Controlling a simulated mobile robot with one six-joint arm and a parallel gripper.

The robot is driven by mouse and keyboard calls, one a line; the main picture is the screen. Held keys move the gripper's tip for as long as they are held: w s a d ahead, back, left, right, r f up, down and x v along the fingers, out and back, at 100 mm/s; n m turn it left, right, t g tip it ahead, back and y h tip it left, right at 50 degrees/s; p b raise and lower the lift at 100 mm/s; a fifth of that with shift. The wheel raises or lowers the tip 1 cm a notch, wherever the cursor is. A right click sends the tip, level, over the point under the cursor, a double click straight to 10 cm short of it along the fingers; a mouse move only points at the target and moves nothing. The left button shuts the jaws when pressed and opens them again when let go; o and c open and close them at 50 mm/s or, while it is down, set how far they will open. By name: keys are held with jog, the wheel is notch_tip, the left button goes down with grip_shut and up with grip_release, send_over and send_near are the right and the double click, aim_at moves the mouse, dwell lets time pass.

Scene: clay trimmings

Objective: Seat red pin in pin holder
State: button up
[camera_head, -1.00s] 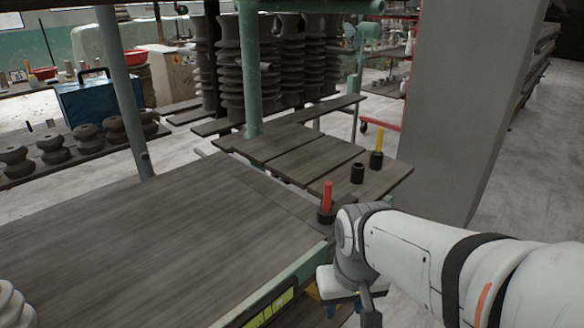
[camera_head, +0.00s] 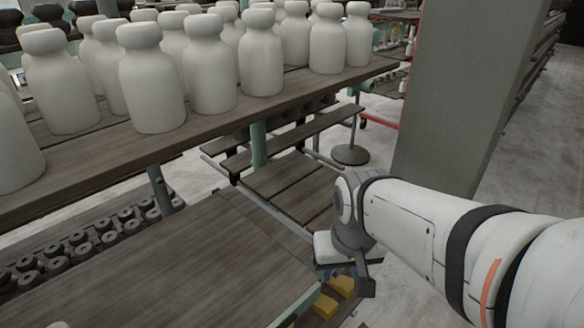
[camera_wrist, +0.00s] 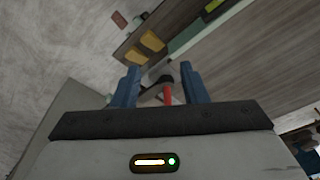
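The red pin (camera_wrist: 168,95) shows in the wrist view between my gripper's two blue fingers, nearer the right one. My gripper (camera_wrist: 158,72) is open, with a wide gap between the fingers. A dark round piece (camera_wrist: 164,78) at the pin's far end looks like a black pin holder, partly hidden by the right finger. I cannot tell whether the pin's near end lies within the fingers' reach. In the head view my wrist hides the gripper's tips, and no pin or holder is visible.
Many white bottle-shaped pieces (camera_head: 210,78) stand on a long wooden shelf (camera_head: 100,165) across the head view. A lower wooden table (camera_head: 190,270) lies in front. Yellow blocks (camera_head: 341,286) sit below its right edge. A grey column (camera_head: 462,90) stands behind my arm.

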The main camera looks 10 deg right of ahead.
notch_tip(320, 180, up, 5)
jog(key=w+m+p, duration=0.2)
jog(key=p, duration=0.1)
jog(key=w+f+m+g+h, duration=0.1)
jog(key=w+f+m, duration=0.4)
jog(key=w+m, duration=0.4)
jog(key=shift+n, duration=0.3)
jog(key=shift+w+f+p, duration=0.25)
jog(key=shift+w+f, duration=0.1)
jog(key=shift+f, duration=1)
jog(key=shift+w+f+p, duration=0.25)
jog(key=shift+w+f, duration=0.1)
jog(key=shift+f, duration=0.95)
jog(key=shift+w+f+p, duration=0.25)
jog(key=shift+w+f, duration=0.1)
jog(key=shift+f, duration=1)
jog(key=shift+c, duration=0.2)
grip_shut()
